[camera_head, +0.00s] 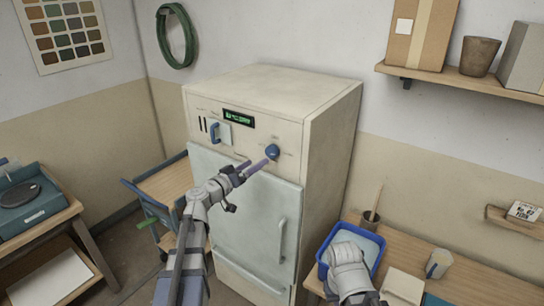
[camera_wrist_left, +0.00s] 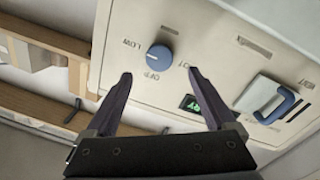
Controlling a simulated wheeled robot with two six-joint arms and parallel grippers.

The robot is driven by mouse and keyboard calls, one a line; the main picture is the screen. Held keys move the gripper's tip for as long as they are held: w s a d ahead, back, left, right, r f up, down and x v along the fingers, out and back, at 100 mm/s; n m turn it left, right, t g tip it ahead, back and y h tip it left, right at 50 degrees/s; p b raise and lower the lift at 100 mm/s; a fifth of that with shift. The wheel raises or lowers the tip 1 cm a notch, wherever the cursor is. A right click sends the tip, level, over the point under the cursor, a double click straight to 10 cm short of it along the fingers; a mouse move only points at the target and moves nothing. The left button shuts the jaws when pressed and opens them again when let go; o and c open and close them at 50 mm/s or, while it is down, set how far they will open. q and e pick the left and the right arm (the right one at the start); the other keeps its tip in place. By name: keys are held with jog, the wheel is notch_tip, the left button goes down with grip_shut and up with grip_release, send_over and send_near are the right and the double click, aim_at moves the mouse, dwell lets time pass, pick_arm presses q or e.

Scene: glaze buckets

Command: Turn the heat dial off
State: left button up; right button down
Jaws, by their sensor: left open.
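The heat dial is a round blue knob (camera_head: 272,152) on the upper front panel of the cream cabinet (camera_head: 325,130). In the left wrist view the dial (camera_wrist_left: 159,52) shows a small pale mark on its left side, with LOW and OFF lettering around it. My left gripper (camera_head: 258,162) is open just in front of the panel, slightly below and left of the dial in the head view. In the left wrist view its fingertips (camera_wrist_left: 159,74) stand apart on either side of the dial's line, with no visible contact. My right gripper is out of sight; only part of that arm shows.
A blue-handled latch (camera_head: 225,133) and a green display (camera_head: 239,118) sit left of the dial. The pale door (camera_head: 245,205) is below, with a vertical handle (camera_head: 281,240). A blue tray (camera_head: 376,249) stands on the right table. A wooden cart (camera_head: 165,183) stands left.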

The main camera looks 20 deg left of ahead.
aim_at(270, 153)
pick_arm(q)
jog(key=x, duration=0.7)
jog(key=shift+w+d, duration=0.1)
jog(key=shift+w, duration=0.2)
jog(key=shift+c, duration=0.2)
jog(key=c, duration=1.3)
jog(key=shift+c, duration=0.2)
